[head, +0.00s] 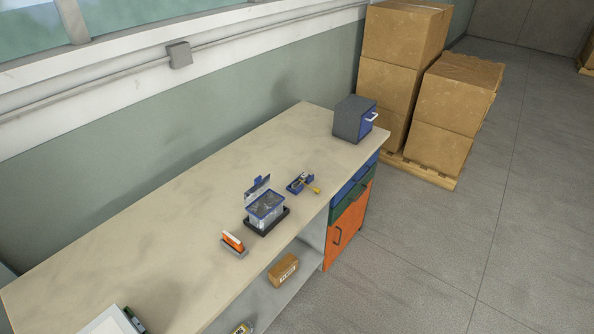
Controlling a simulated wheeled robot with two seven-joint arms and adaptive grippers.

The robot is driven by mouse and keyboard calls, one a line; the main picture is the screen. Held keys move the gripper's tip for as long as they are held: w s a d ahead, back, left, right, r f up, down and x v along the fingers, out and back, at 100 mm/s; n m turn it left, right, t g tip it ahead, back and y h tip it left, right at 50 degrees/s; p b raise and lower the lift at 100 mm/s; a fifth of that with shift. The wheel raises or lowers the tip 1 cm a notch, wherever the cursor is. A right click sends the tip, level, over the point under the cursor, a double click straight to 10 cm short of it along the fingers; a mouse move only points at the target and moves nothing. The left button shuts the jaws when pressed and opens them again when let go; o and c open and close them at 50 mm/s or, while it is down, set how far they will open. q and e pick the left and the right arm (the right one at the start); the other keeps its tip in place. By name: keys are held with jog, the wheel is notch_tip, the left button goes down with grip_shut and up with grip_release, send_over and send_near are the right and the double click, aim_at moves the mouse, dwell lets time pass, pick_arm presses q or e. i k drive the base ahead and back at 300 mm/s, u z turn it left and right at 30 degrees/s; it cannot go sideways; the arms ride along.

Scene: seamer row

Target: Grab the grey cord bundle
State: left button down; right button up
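I cannot make out a grey cord bundle for certain. A small clear bin with a blue rim (253,213) stands on a black base (281,222) on the workbench, with its blue-edged lid (257,184) raised at the back. Greyish contents (266,203) show inside the bin, too small to identify. Neither of my grippers is in view.
The long beige workbench (150,230) runs along the wall. On it are an orange-and-white item in a grey holder (233,243), a blue tray with a yellow-handled tool (301,184) and a grey cabinet (349,121). A cardboard box (283,270) sits on the lower shelf. Stacked cartons (440,105) stand beyond.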

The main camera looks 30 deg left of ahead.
aim_at(304, 176)
jog(key=u, duration=0.6)
jog(key=i, duration=0.85)
jog(key=u, duration=0.85)
